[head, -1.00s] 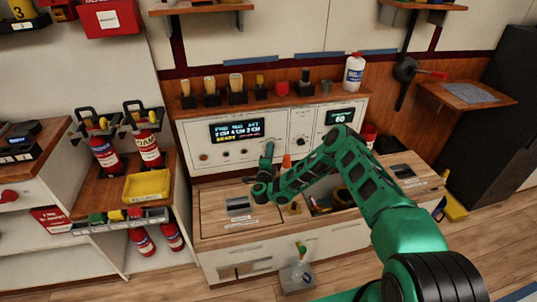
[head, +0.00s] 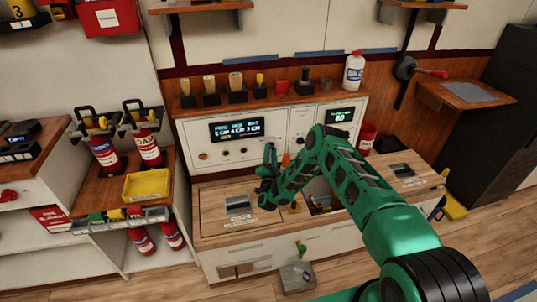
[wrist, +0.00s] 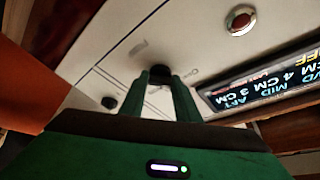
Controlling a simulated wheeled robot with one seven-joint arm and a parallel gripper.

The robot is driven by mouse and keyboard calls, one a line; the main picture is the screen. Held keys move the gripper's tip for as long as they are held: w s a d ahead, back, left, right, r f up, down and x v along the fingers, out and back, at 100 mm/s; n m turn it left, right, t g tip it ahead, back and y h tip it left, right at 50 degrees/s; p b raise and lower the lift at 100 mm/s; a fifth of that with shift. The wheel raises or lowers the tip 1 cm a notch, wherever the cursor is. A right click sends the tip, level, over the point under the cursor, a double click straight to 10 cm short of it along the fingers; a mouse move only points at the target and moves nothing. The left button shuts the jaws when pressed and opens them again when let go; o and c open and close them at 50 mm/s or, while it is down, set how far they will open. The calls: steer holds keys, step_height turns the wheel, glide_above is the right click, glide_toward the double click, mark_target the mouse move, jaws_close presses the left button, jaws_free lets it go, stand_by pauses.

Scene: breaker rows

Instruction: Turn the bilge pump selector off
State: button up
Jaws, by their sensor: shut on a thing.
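The selector knob (wrist: 160,70) is a small dark knob on the white panel, beside the lit display. In the wrist view my gripper (wrist: 160,78) has its two green fingers on either side of the knob, shut on it. In the head view my gripper (head: 269,152) is against the panel just right of the display (head: 236,130) and hides the knob. The display (wrist: 262,88) is upside down in the wrist view. It shows MID 4 CM and AFT 3 CM, and a cut-off word ending in FF. The knob's pointer direction cannot be seen.
A red button (wrist: 240,18) and another dark knob (wrist: 109,102) are on the same panel. A wooden counter (head: 215,222) lies below. Several handled tools stand on the shelf above, with a white bottle (head: 354,71) at its right.

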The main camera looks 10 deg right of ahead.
steer(key=shift+s+d+f+n, duration=0.15)
steer(key=shift+s+f+n, duration=0.05)
steer(key=shift+f+n, duration=0.1)
steer(key=o, duration=1)
steer(key=shift+w+r, duration=0.1)
steer(key=shift+r, duration=0.05)
steer(key=v, duration=1.1)
steer(key=shift+w+d, duration=0.1)
steer(key=shift+f, duration=0.2)
